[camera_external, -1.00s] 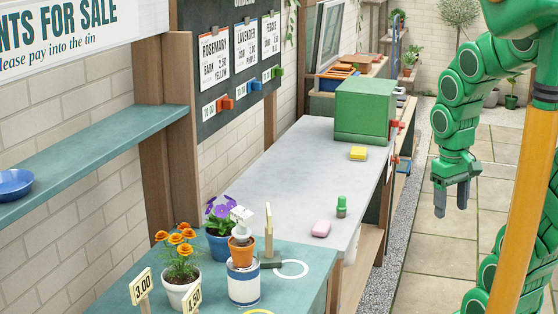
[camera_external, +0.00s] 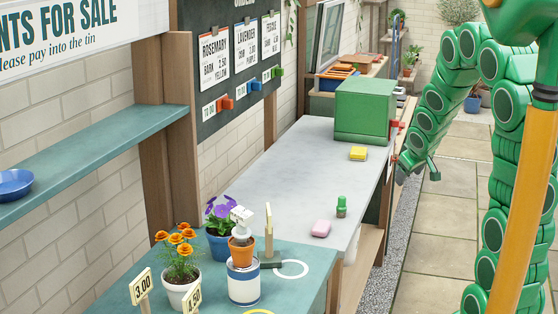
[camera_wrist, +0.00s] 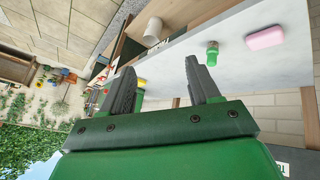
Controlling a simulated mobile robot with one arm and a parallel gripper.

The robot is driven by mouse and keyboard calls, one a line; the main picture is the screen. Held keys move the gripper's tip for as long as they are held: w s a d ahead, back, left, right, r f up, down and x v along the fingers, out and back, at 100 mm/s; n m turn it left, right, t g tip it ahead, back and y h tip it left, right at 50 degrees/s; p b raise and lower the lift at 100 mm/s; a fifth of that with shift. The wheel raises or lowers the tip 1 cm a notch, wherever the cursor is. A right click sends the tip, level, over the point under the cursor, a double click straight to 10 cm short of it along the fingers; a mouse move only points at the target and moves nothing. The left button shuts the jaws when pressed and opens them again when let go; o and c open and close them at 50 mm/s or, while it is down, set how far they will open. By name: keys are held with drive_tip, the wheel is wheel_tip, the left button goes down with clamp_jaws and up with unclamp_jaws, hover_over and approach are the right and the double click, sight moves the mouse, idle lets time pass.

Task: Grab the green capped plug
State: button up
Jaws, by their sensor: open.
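The green capped plug (camera_external: 341,206) stands upright on the grey worktop near its right edge, just beyond a pink bar. In the wrist view the plug (camera_wrist: 212,55) shows past the tip of the right-hand finger, clear of it. My gripper (camera_external: 403,172) is just off the right edge of the worktop, to the right of the plug and farther back. In the wrist view its two dark fingers (camera_wrist: 160,67) are apart with nothing held between them. In the external view the fingers are small and hard to make out.
The pink bar (camera_external: 321,228) lies beside the plug. A yellow sponge (camera_external: 358,153) and a green box (camera_external: 362,112) with a red handle are farther back. Potted flowers (camera_external: 181,265) and a tin (camera_external: 243,283) stand at the front. The worktop's middle is clear.

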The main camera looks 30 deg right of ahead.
drive_tip(key=w+f+n+t+y, duration=0.2)
drive_tip(key=w+f+t+y, duration=0.1)
drive_tip(key=w+f, duration=0.55)
drive_tip(key=n+t+y, duration=0.2)
drive_tip(key=t+y, duration=0.1)
drive_tip(key=y, duration=0.3)
approach(341, 206)
drive_tip(key=w, duration=0.3)
drive_tip(key=shift+x, duration=3.95)
drive_tip(key=shift+s, duration=0.1)
drive_tip(key=c, duration=1)
